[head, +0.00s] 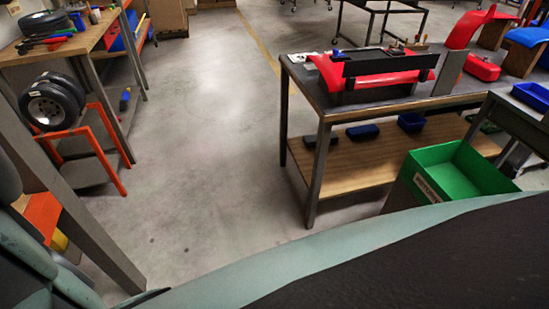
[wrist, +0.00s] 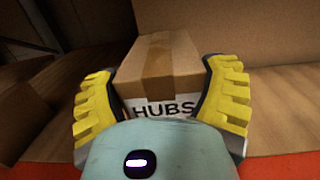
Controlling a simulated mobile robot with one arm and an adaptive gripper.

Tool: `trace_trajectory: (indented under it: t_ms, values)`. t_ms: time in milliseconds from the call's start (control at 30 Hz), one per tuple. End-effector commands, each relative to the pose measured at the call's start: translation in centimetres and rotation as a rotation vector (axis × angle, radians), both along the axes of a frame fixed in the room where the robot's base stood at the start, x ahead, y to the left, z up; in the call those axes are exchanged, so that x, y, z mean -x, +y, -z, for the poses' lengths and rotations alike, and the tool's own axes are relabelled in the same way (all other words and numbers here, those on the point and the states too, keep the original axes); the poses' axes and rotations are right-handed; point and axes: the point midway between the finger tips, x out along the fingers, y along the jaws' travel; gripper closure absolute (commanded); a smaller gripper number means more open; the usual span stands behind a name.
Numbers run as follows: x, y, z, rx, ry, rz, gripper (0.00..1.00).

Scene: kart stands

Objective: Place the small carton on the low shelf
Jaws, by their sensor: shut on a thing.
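The small carton (wrist: 160,62) is brown cardboard with a tape strip and a white label reading "HUBS". In the wrist view it sits between the two yellow fingers of my gripper (wrist: 163,92), which are shut on its left and right sides. The carton's underside is hidden, so I cannot tell whether it touches the brown surface (wrist: 275,136) around it. A large cardboard-like panel stands close behind it. My gripper and the carton do not show in the head view, and I cannot tell which shelf the wrist view shows.
In the wrist view another carton (wrist: 22,105) is close on the left. The head view shows a workbench (head: 370,180) with a wooden lower shelf, a green bin (head: 440,155), an orange rack (head: 111,150) with wheels and clear floor (head: 210,130) between.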

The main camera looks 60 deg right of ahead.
Motion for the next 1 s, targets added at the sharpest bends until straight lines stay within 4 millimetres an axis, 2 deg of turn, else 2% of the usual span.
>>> trace_trajectory:
  t_ms: [167, 300, 433, 867, 900, 1000]
  values:
    - [-0.2, 1.3, 0.0, -0.004, -0.004, -0.008, 0.67]
    - [-0.2, 1.1, 2.2, -0.002, -0.004, -0.006, 0.67]
    - [-0.3, 1.1, 3.5, -0.002, -0.004, -0.004, 0.67]
    - [-0.3, 1.0, 3.8, -0.004, -0.002, -0.001, 0.67]
    - [-0.3, 1.0, 3.7, -0.001, -0.002, -0.001, 0.18]
    - [-0.3, 0.9, 3.7, -0.001, -0.002, 0.0, 0.07]
